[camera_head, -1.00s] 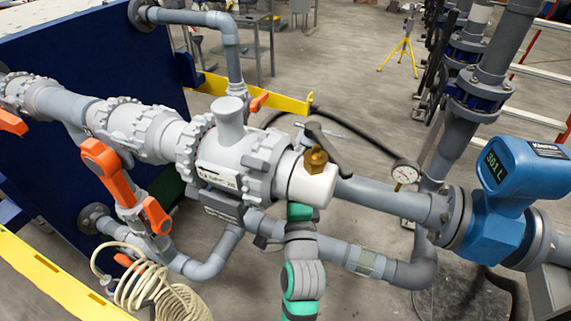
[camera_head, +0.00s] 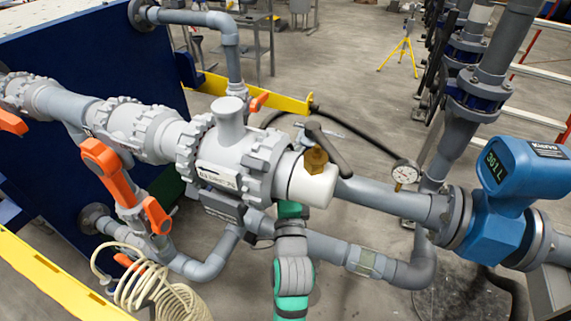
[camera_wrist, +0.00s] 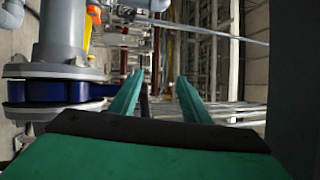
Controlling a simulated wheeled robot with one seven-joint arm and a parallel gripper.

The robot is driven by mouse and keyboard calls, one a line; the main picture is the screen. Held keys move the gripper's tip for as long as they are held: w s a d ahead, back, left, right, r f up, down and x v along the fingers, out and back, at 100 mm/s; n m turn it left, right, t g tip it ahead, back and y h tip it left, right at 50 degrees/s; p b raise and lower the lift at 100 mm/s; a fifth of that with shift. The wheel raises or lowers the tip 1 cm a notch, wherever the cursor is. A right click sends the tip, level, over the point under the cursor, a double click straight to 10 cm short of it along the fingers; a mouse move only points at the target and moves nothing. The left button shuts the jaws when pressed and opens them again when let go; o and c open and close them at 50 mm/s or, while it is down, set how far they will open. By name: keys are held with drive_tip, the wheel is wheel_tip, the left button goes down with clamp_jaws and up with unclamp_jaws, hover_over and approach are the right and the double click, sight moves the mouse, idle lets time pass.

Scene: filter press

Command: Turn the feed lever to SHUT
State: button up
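A dark grey lever (camera_head: 328,148) sits on a brass stem (camera_head: 315,161) above a white valve body (camera_head: 312,186) in the head view. It slants across the pipe line; I cannot read a label that confirms it as the feed lever or marks SHUT. My green and grey arm rises from below and passes behind the white valve body, so my gripper is hidden in the head view. In the wrist view my gripper (camera_wrist: 160,98) shows two green fingers well apart, with nothing clearly held between them. The lever cannot be made out there.
Grey pipes surround my arm, with a lower pipe (camera_head: 325,248) beside it. Orange handles (camera_head: 110,172) stand at left. A pressure gauge (camera_head: 405,173) and blue flow meter (camera_head: 500,200) are at right. A grey flanged pipe (camera_wrist: 62,45) is close at left in the wrist view.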

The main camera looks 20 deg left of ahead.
drive_tip(key=v, duration=0.9)
idle(0.3)
drive_tip(key=shift+f, duration=0.1)
